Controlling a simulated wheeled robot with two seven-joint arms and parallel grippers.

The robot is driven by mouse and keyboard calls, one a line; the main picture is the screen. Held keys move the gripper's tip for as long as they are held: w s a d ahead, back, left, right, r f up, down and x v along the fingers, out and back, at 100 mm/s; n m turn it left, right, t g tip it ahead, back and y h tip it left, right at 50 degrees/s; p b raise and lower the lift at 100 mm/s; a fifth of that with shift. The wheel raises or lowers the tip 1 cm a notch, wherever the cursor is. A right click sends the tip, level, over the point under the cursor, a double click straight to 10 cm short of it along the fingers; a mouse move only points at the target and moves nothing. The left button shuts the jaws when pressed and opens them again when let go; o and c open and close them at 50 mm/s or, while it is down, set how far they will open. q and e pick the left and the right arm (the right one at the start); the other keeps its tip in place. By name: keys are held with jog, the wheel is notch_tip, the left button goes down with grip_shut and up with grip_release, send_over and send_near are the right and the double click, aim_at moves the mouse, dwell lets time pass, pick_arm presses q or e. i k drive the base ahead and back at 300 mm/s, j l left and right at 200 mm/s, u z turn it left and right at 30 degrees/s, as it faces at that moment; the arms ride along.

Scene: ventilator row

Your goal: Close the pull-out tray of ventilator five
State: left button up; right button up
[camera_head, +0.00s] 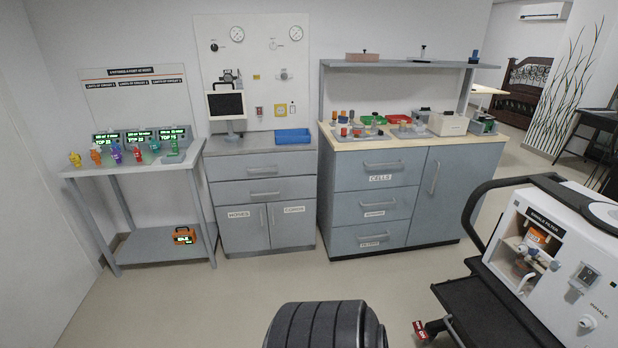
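A white ventilator (562,262) stands at the right edge, cut off by the frame. It has a panel marked inhale filter, a switch and a black curved handle (484,191). A flat black tray-like platform (470,300) juts out to the left from under its white body. I cannot tell whether this platform is the pull-out tray. No number five is readable on the ventilator. Neither of my grippers is in view.
A grey cabinet with drawers (375,206) and a worktop of small parts stands at the back. Left of it are a grey drawer unit (262,188) and a side table (133,168). A red tag (420,329) shows low beside the ventilator.

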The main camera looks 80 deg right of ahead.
aim_at(478, 314)
jog(key=k+l+z, duration=0.1)
jog(key=z, duration=3.75)
jog(key=i+l, duration=0.05)
jog(key=l, duration=0.1)
